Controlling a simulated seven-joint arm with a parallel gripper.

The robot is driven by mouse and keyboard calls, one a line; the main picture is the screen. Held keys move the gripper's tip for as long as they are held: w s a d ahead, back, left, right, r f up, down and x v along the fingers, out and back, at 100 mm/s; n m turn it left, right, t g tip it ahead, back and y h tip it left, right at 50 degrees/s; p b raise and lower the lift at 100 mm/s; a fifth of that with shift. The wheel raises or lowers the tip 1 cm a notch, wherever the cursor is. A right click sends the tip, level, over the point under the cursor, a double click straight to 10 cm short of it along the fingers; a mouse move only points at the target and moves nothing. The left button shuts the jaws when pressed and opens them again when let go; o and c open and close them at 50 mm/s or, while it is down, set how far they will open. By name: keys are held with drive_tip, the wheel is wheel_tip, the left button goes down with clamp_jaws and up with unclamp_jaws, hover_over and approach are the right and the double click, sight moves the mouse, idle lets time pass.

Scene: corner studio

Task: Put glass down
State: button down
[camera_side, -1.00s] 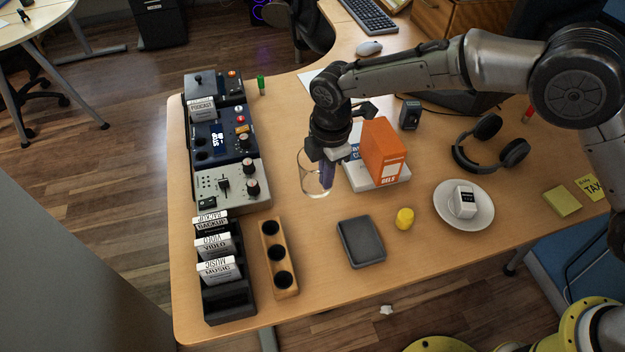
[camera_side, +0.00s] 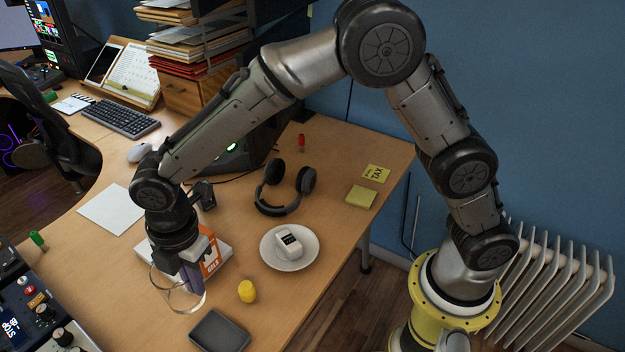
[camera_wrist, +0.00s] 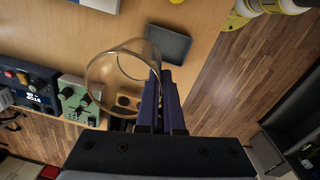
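A clear drinking glass (camera_side: 172,292) is at my gripper (camera_side: 192,280), in front of the orange box in the side view. In the wrist view the glass (camera_wrist: 100,85) shows as a wide round rim to the left of my gripper's fingers (camera_wrist: 160,95). The blue fingers are close together, with the glass wall at them, so the gripper looks shut on the glass's side. I cannot tell whether the glass base touches the desk (camera_side: 110,275) or hangs just above it.
An orange box (camera_side: 211,262) lies right behind the gripper. A dark tray (camera_side: 220,331), a yellow cap (camera_side: 247,291) and a white plate (camera_side: 268,258) stand to the right. Headphones (camera_side: 285,209) lie farther back.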

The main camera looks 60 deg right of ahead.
wheel_tip(320, 180, up, 5)
drive_tip(key=shift+w+a+f, duration=0.1)
drive_tip(key=w+d+m, duration=0.3)
drive_tip(key=d+m, duration=0.2)
drive_tip(key=d, duration=0.9)
drive_tip(key=w+d+m, duration=0.4)
drive_tip(key=d+m, duration=0.1)
drive_tip(key=d, duration=1)
drive_tip(key=s+d+m, duration=0.5)
drive_tip(key=s+d, duration=0.1)
drive_tip(key=d, duration=0.6)
drive_tip(key=s+d+m, duration=0.5)
drive_tip(key=s+d, duration=0.1)
drive_tip(key=d, duration=0.6)
drive_tip(key=shift+g+h, duration=0.3)
drive_tip(key=shift+h, duration=0.1)
drive_tip(key=shift+w+d+f, duration=1.4)
drive_tip(key=shift+w+f, duration=0.55)
drive_tip(key=shift+f, duration=1.05)
drive_tip(key=shift+w+d+f, duration=1.35)
drive_tip(key=shift+w+f, duration=0.55)
drive_tip(key=shift+f, duration=1.15)
drive_tip(key=shift+w+d+f, duration=1.4)
drive_tip(key=shift+w+f, duration=0.55)
drive_tip(key=shift+f, duration=1.05)
